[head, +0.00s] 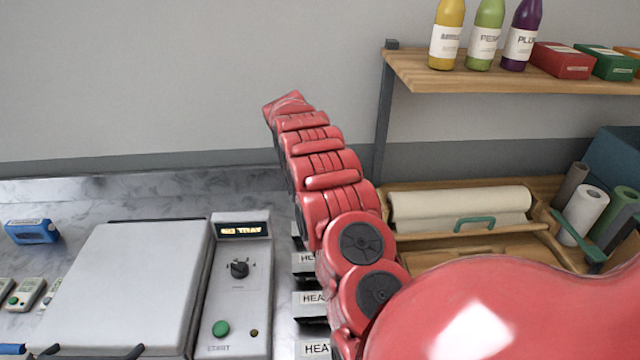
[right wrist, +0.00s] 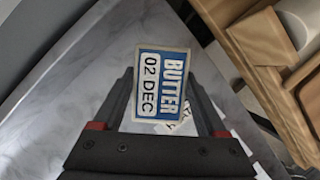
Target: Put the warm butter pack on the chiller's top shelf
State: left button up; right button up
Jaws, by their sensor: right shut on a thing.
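The butter pack (right wrist: 163,84) shows in the right wrist view, with a blue and cream label reading "BUTTER 02 DEC". My right gripper (right wrist: 160,92) is shut on it, one dark finger on each side, and the pack stands tilted slightly between them. Marble-grey surface lies beyond the pack. In the head view my red right arm reaches up and left from the lower right; its gripper and the pack do not show there. My left gripper is not in view. I cannot make out a chiller or its top shelf in either view.
A grey machine (head: 135,275) with a control panel (head: 240,290) stands on the marble counter (head: 165,190). Labelled slots (head: 308,298) lie beside it. A wooden wall shelf (head: 500,82) holds bottles and boxes. A paper roll (head: 460,207) and several upright rolls (head: 584,212) are at right.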

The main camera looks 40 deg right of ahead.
jog(key=shift+w+d+f, duration=0.15)
jog(key=shift+f, duration=0.4)
notch_tip(320, 180, down, 5)
jog(key=shift+r+p, duration=0.1)
jog(key=shift+p, duration=0.9)
jog(key=shift+f+p, duration=0.65)
jog(key=shift+f, duration=1.55)
jog(key=shift+f, duration=0.15)
jog(key=o, duration=1.6)
jog(key=shift+c, duration=0.2)
